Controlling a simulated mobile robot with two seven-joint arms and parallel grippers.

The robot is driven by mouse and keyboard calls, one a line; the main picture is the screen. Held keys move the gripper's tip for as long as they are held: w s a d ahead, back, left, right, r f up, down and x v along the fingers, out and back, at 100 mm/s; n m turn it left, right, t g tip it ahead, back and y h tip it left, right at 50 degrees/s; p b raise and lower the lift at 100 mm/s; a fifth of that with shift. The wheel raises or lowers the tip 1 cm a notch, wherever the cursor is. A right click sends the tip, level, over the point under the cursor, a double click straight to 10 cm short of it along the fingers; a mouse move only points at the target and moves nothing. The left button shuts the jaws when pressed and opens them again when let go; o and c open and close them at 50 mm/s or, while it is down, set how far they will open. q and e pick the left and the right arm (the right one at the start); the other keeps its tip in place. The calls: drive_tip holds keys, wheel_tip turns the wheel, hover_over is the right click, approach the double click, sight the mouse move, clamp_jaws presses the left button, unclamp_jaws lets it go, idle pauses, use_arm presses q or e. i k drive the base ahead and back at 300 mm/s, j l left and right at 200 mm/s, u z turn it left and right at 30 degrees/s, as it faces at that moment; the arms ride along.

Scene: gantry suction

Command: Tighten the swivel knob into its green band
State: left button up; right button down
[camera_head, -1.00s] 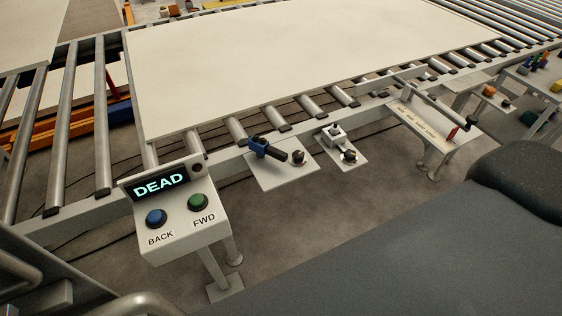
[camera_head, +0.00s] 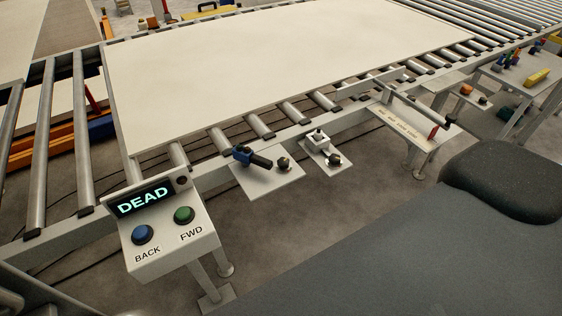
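Several small dark knobs show along the near side of the conveyor, and I cannot tell which is the swivel knob. One black knob (camera_head: 284,164) stands on a white plate (camera_head: 268,187) beside a blue clamp-like part with a black handle (camera_head: 260,161). Another dark knob (camera_head: 333,160) is on a second white plate (camera_head: 333,172), near a small pale block (camera_head: 318,139). No green band can be made out on them at this size. Neither of my grippers is in view.
A control box (camera_head: 170,243) reads DEAD and has a blue BACK button (camera_head: 142,234) and a green FWD button (camera_head: 184,215). A large pale board (camera_head: 280,75) lies on the rollers. A grey labelled bracket (camera_head: 405,130) and a table with coloured parts (camera_head: 522,80) stand to the right.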

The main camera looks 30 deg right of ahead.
sight(283, 163)
drive_tip(key=z, duration=2.2)
drive_tip(key=k+l, duration=0.1)
drive_tip(key=k, duration=0.2)
drive_tip(key=k+l, duration=0.15)
drive_tip(key=k, duration=0.1)
